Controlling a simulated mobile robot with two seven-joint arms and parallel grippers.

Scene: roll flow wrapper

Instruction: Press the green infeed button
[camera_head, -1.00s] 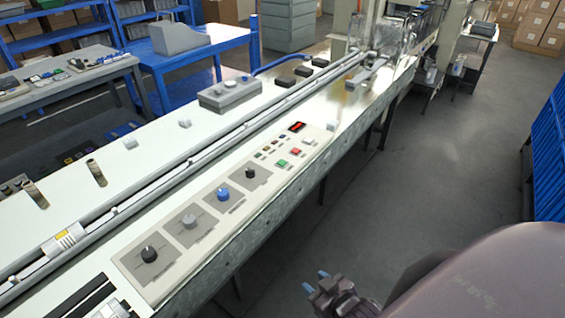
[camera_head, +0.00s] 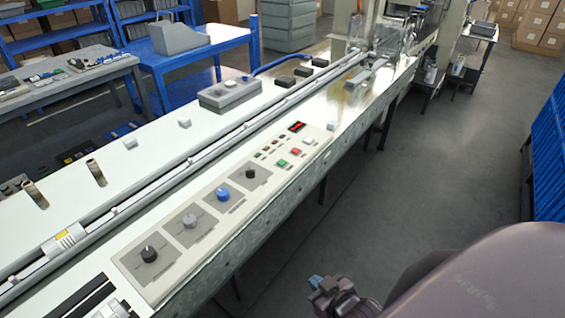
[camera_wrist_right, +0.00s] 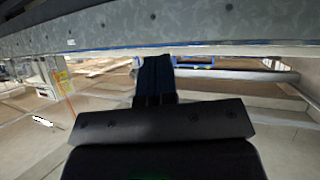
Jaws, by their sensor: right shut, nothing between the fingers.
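The green button (camera_head: 282,163) sits on the pale control panel (camera_head: 158,282) of the machine, just left of and below a red button (camera_head: 297,151). My right gripper (camera_head: 315,281) is at the lower middle of the head view, beside and in front of the machine's near edge, well apart from the button. Its blue fingertips are together with nothing between them. In the right wrist view the shut fingers (camera_wrist_right: 154,70) point toward the machine's side; the button is not visible there. My left gripper is not in view.
A long rail (camera_head: 190,163) runs along the machine. A grey control box (camera_head: 230,95) stands behind it. Floor to the right is clear up to a blue rack (camera_head: 548,150).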

